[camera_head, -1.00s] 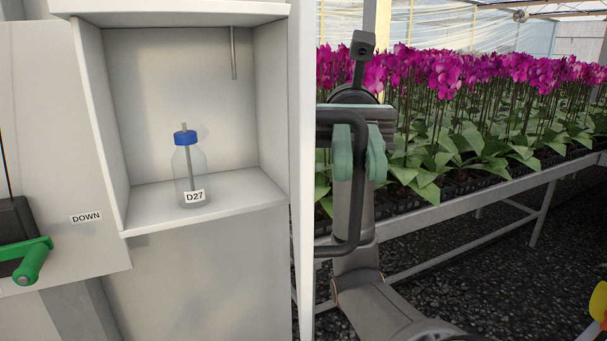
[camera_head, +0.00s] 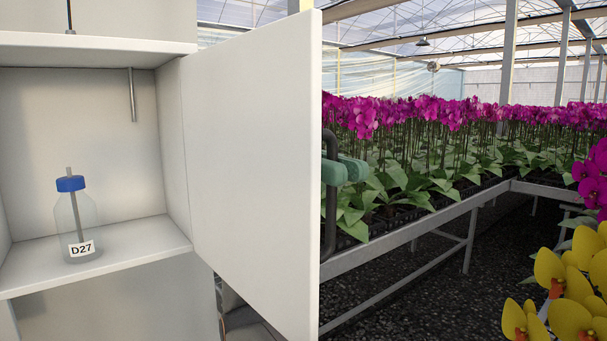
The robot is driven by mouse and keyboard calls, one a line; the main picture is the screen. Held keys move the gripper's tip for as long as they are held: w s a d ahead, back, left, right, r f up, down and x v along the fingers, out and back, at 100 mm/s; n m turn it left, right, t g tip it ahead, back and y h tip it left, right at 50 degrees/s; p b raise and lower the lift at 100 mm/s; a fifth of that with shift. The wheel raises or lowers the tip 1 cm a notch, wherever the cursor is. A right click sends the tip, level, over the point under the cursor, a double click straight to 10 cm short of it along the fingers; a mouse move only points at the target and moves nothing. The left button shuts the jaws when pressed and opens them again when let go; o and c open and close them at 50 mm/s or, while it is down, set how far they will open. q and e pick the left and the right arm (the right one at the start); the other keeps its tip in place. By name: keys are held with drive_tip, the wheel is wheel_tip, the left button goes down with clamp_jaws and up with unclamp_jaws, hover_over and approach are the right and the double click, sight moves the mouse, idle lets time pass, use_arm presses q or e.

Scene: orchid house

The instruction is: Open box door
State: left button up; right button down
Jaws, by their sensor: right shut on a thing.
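The white box door (camera_head: 258,170) stands wide open, swung out to the right of the white box (camera_head: 95,47). A dark bar handle (camera_head: 329,220) shows at its outer edge. My right gripper (camera_head: 343,170) has green fingertips and is shut on the handle; the door hides most of the gripper and arm. Inside the box a clear bottle (camera_head: 76,222) with a blue cap and a D27 label stands upright on the floor. A thin metal tube (camera_head: 132,95) hangs from the box's ceiling. My left gripper is not in view.
Rows of purple orchids (camera_head: 450,115) stand on a long metal bench (camera_head: 420,229) behind the door to the right. Yellow orchids (camera_head: 570,290) are close at the lower right. Dark gravel floor (camera_head: 450,300) lies open between them.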

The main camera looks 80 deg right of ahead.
drive_tip(key=shift+s+d, duration=0.15)
drive_tip(key=shift+d, duration=0.15)
drive_tip(key=c, duration=1.2)
unclamp_jaws()
drive_tip(key=shift+p+v, duration=0.3)
drive_tip(key=shift+v, duration=3.5)
